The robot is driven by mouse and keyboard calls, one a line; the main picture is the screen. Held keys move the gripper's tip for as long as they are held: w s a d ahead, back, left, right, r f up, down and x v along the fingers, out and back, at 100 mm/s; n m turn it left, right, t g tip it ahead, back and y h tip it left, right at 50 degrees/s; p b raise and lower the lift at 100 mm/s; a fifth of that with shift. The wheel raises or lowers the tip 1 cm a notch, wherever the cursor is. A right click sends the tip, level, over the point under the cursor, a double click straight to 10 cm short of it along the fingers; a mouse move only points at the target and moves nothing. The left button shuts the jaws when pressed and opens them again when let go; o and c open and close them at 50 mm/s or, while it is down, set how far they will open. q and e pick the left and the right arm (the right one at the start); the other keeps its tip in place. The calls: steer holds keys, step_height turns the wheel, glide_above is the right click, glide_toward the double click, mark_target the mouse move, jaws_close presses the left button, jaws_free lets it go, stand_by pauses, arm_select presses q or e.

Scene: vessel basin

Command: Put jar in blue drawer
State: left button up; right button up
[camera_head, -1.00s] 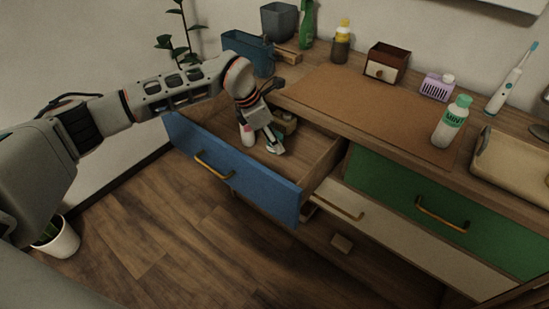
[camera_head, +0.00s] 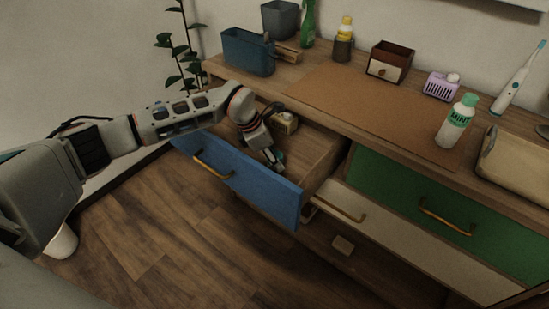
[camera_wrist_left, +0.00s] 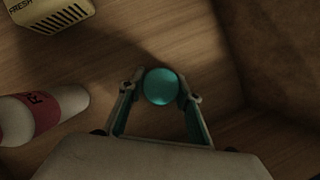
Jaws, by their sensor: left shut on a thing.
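The blue drawer (camera_head: 240,181) is pulled open at the left of the cabinet. My left gripper (camera_head: 273,163) reaches down into it, near its front right part. In the left wrist view, my left gripper (camera_wrist_left: 162,90) is shut on a round teal-topped thing, which I take to be the jar (camera_wrist_left: 161,87). It is seen from above, so its body is hidden, and I cannot tell whether it touches the drawer floor. In the head view the gripper mostly hides it. My right gripper is not in view.
In the drawer are a yellowish FRESH box (camera_wrist_left: 47,12) and a lying white-and-red bottle (camera_wrist_left: 42,113). The drawer wall (camera_wrist_left: 275,50) is close on the right. On the cabinet top stand a MINT bottle (camera_head: 456,123), a small brown drawer box (camera_head: 390,62) and a blue bin (camera_head: 247,53).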

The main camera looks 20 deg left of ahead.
arm_select(q)
steer(key=o, duration=1.2)
steer(key=shift+f, duration=0.15)
steer(key=shift+c, duration=0.2)
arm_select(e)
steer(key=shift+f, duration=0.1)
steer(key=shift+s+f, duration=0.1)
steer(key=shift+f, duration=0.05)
arm_select(q)
steer(key=p+v, duration=0.2)
steer(key=v, duration=1)
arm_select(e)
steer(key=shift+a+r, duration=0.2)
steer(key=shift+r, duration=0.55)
arm_select(q)
steer(key=shift+w, duration=0.1)
